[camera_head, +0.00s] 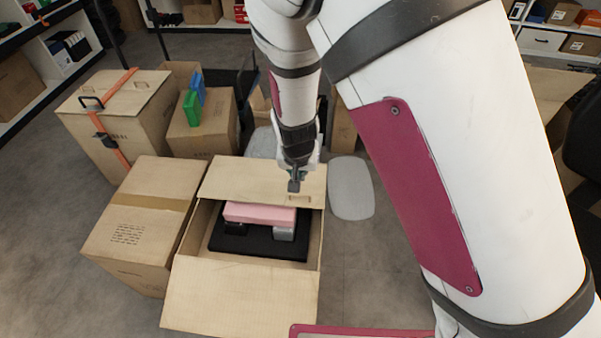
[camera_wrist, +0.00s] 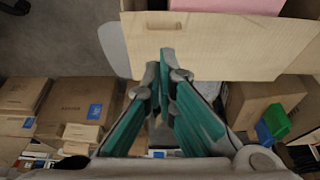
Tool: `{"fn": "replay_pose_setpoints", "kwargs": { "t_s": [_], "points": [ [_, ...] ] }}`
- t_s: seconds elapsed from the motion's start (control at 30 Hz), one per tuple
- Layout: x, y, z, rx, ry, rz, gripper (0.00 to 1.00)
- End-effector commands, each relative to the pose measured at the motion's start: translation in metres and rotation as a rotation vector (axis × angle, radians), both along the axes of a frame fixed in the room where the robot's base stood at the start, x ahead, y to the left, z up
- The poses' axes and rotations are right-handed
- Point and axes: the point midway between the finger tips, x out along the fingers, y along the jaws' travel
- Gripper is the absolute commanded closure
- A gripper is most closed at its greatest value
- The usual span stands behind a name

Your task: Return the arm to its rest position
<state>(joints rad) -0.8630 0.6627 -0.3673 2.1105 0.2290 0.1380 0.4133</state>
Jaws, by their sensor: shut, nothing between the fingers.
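My gripper (camera_head: 294,184) hangs at the end of my white arm, above the far flap of an open carton (camera_head: 240,296). It is shut and empty. In the wrist view my gripper (camera_wrist: 165,75) shows its teal-lined fingers closed together, with the carton's flap (camera_wrist: 220,45) beyond the tips. A pink block (camera_head: 258,213) lies inside the carton on a black base (camera_head: 255,243); part of a pink surface (camera_wrist: 228,5) also shows at the top of the wrist view. My upper arm covers much of the right side of the head view.
A closed carton (camera_head: 140,215) stands left of the open one. Behind it are a strapped carton (camera_head: 115,115) and a carton (camera_head: 200,130) with green and blue items on top. A grey oval pad (camera_head: 350,188) lies on the floor to the right. Shelves line the left edge.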

Motion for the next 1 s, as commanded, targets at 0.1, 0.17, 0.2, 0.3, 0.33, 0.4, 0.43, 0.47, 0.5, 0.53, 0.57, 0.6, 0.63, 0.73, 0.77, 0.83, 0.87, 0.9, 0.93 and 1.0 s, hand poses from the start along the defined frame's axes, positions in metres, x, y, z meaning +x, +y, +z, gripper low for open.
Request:
{"fn": "replay_pose_setpoints", "kwargs": {
  "t_s": [0.1,0.17,0.2,0.3,0.33,0.4,0.43,0.47,0.5,0.53,0.57,0.6,0.63,0.73,0.77,0.83,0.87,0.9,0.93,1.0],
  "points": [
    [-0.004,0.000,0.006,0.000,0.001,0.000,1.00],
    [-0.005,0.000,0.007,0.000,0.001,0.000,1.00],
    [-0.005,0.000,0.007,0.000,0.001,0.000,1.00],
    [-0.005,-0.001,0.008,0.000,0.001,-0.001,1.00],
    [-0.005,-0.001,0.009,0.002,0.002,-0.002,1.00],
    [-0.006,-0.004,0.016,0.009,0.010,-0.006,1.00],
    [-0.007,-0.007,0.021,0.013,0.017,-0.008,1.00],
    [-0.009,-0.010,0.027,0.020,0.023,-0.012,1.00],
    [-0.012,-0.015,0.038,0.029,0.037,-0.016,1.00],
    [-0.014,-0.020,0.046,0.037,0.048,-0.020,1.00],
    [-0.018,-0.025,0.056,0.046,0.059,-0.023,1.00],
    [-0.022,-0.033,0.070,0.058,0.076,-0.026,1.00],
    [-0.027,-0.040,0.080,0.066,0.089,-0.026,1.00],
    [-0.045,-0.061,0.114,0.093,0.127,-0.025,1.00],
    [-0.050,-0.067,0.123,0.099,0.136,-0.023,1.00],
    [-0.065,-0.082,0.145,0.112,0.158,-0.017,1.00],
    [-0.072,-0.089,0.154,0.118,0.165,-0.014,1.00],
    [-0.081,-0.098,0.165,0.123,0.176,-0.010,1.00],
    [-0.089,-0.104,0.174,0.127,0.181,-0.007,1.00],
    [-0.107,-0.120,0.192,0.132,0.195,0.003,1.00]
  ]
}}
